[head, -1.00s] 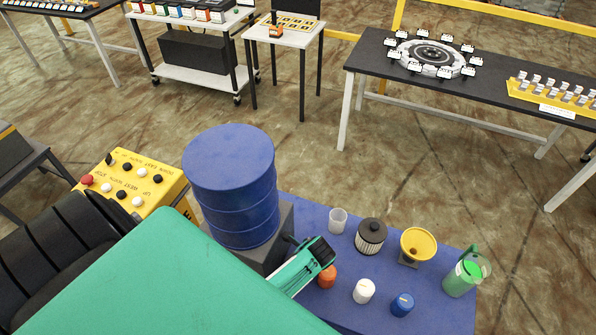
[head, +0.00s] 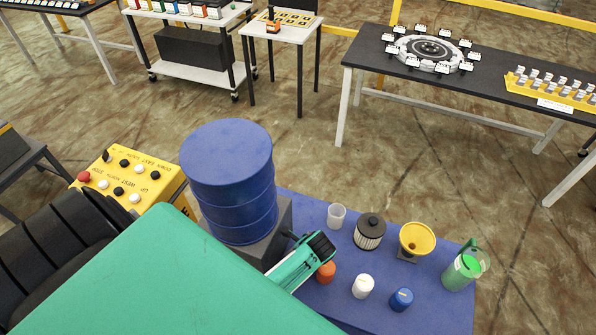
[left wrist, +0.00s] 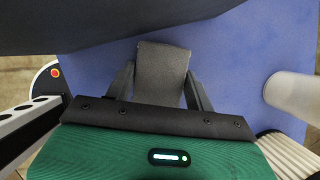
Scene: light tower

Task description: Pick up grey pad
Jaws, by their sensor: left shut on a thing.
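The grey pad (left wrist: 162,62) shows in the left wrist view as a dark grey, round-cornered piece over the blue tabletop. The black fingers of my left gripper (left wrist: 160,82) lie along both its sides, shut on it. Its lower end is hidden by the dark front edge of the green hand. I cannot tell whether the pad touches the table. My right gripper is in neither view.
The blue table (head: 335,305) bears a blue drum (head: 228,185) on a dark stand, a clear cup (head: 336,216), a black-topped filter (head: 369,233), a yellow funnel (head: 416,240), a green jug (head: 463,271) and small orange, white and blue pots. A yellow button box (head: 130,180) is left.

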